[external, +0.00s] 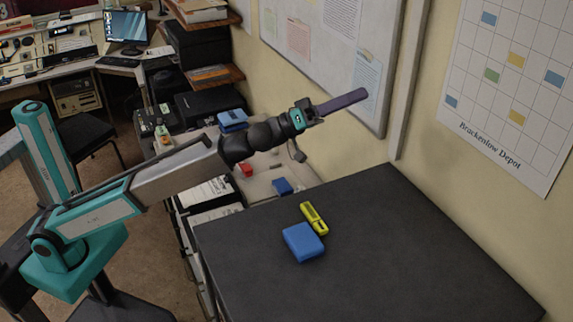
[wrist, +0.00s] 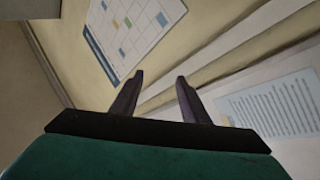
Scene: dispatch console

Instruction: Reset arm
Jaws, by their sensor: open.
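My gripper (external: 345,101) is raised well above the table and points at the wall with the whiteboard. In the wrist view my gripper (wrist: 160,90) shows two dark fingers set apart with nothing between them. Beyond the fingers are only the wall, the whiteboard edge and the papers. The gripper touches nothing that I can see.
The dark table (external: 420,250) holds a blue box (external: 303,241) touching or close beside a yellow object (external: 314,218); the rest of its top is clear. The whiteboard (external: 330,50) and wall calendar (external: 515,85) are behind. A cluttered desk (external: 125,65) stands at the back left.

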